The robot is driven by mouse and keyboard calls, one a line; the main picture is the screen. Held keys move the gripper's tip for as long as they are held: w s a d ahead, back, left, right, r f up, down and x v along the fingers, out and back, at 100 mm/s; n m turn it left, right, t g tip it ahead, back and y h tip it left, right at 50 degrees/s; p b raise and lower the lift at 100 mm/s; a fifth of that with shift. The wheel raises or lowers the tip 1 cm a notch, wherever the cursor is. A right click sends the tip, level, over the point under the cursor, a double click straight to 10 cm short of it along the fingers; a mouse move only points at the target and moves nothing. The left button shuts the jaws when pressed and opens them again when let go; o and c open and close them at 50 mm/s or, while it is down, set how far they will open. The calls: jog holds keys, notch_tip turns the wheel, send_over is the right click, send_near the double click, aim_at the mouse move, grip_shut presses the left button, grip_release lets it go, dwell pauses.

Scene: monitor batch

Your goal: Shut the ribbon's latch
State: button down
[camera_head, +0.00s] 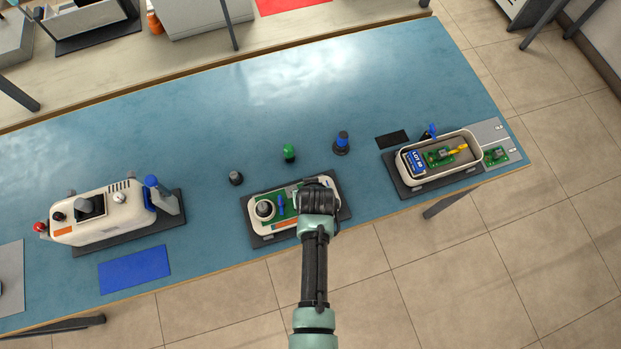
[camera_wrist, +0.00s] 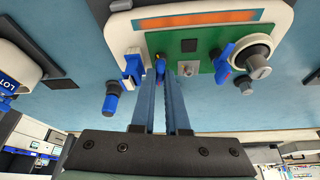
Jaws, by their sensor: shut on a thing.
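An open white housing (camera_head: 276,226) lies on a dark mat in front of me, with a green board (camera_wrist: 200,55) in it. My gripper (camera_wrist: 165,72) is over the board's right part in the head view and hides that part. In the wrist view its fingertips are shut on a small dark blue piece (camera_wrist: 159,66) at the board's edge, which looks like the latch. The ribbon itself cannot be made out clearly. A blue lever (camera_wrist: 223,62) stands on the board beside a round white-and-grey part (camera_wrist: 252,58), apart from the fingers. A blue clip (camera_wrist: 132,68) sits at the housing's rim.
A blue-topped peg (camera_head: 342,142), a green peg (camera_head: 289,153) and a grey peg (camera_head: 236,178) stand behind the housing. A second open housing (camera_head: 466,173) is at the right, a closed monitor (camera_head: 103,217) at the left. The blue table (camera_head: 205,130) is clear further back.

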jog(key=m, duration=0.2)
jog(key=m+h, duration=0.1)
jog(key=shift+a+m, duration=0.2)
jog(key=shift+m, duration=0.2)
jog(key=m+h, duration=0.1)
jog(key=m+b, duration=0.1)
jog(key=m, duration=0.1)
jog(key=shift+w+a+f+m+h, duration=0.1)
jog(key=shift+a+m+h, duration=0.1)
jog(key=shift+m+h, duration=0.15)
jog(key=m+b, duration=0.1)
jog(key=m, duration=0.1)
jog(key=m+g+h+b, duration=0.1)
jog(key=m+b, duration=0.1)
jog(key=shift+w+a+g, duration=0.15)
jog(key=shift+w+g, duration=0.05)
jog(key=shift+g, duration=0.1)
jog(key=shift+m+g+h+b, duration=0.35)
jog(key=shift+m+g+b, duration=0.35)
jog(key=shift+m, duration=0.95)
jog(key=c, duration=1.2)
grip_release()
